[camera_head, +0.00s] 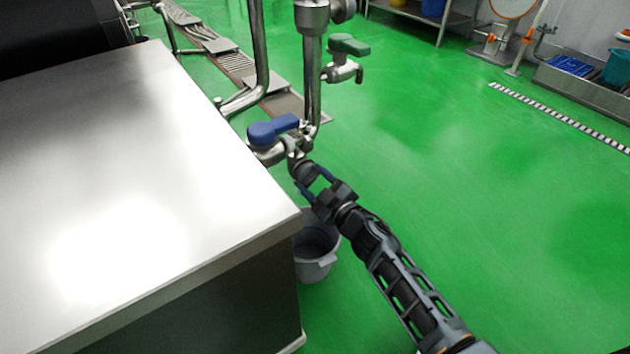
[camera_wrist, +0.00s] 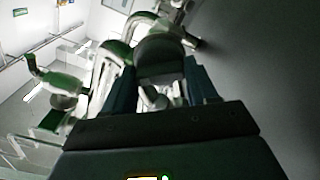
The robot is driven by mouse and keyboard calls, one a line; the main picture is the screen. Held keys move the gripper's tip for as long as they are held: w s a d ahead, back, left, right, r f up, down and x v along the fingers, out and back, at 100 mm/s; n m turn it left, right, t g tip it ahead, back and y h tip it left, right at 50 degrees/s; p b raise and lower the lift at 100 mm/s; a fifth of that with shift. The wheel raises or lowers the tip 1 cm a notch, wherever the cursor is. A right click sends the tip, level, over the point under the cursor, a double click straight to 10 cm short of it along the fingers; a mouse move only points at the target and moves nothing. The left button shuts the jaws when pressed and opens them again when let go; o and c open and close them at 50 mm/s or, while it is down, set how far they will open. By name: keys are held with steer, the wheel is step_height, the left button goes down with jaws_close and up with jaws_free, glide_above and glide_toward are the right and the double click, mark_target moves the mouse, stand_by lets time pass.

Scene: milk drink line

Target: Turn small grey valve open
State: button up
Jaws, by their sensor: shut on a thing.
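The small grey valve (camera_head: 305,172) sits at the lower end of the steel pipework, just off the table's far right corner. My gripper (camera_head: 312,179) reaches it from the lower right, with its dark blue fingers on either side of the valve's handle. In the wrist view, the dark grey rounded handle (camera_wrist: 160,53) lies between the two fingers (camera_wrist: 161,84), and they are shut on it. The fingers hide part of the valve body. How far the handle is turned cannot be told.
A blue-handled valve (camera_head: 272,131) is close above and left of my gripper. A green-handled valve (camera_head: 347,46) is higher on the pipe. A grey bucket (camera_head: 316,252) stands on the floor below. The steel table (camera_head: 120,170) fills the left. Green floor at right is clear.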

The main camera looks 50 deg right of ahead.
steer(key=n, duration=0.5)
steer(key=shift+f+n+b, duration=0.1)
steer(key=shift+n+b, duration=0.2)
steer(key=shift+b, duration=0.1)
steer(key=n+b, duration=0.1)
steer(key=n, duration=0.4)
steer(key=shift+a, duration=0.1)
steer(key=o, duration=1)
steer(key=v, duration=0.7)
steer(key=shift+s, duration=0.4)
steer(key=shift+a, duration=0.15)
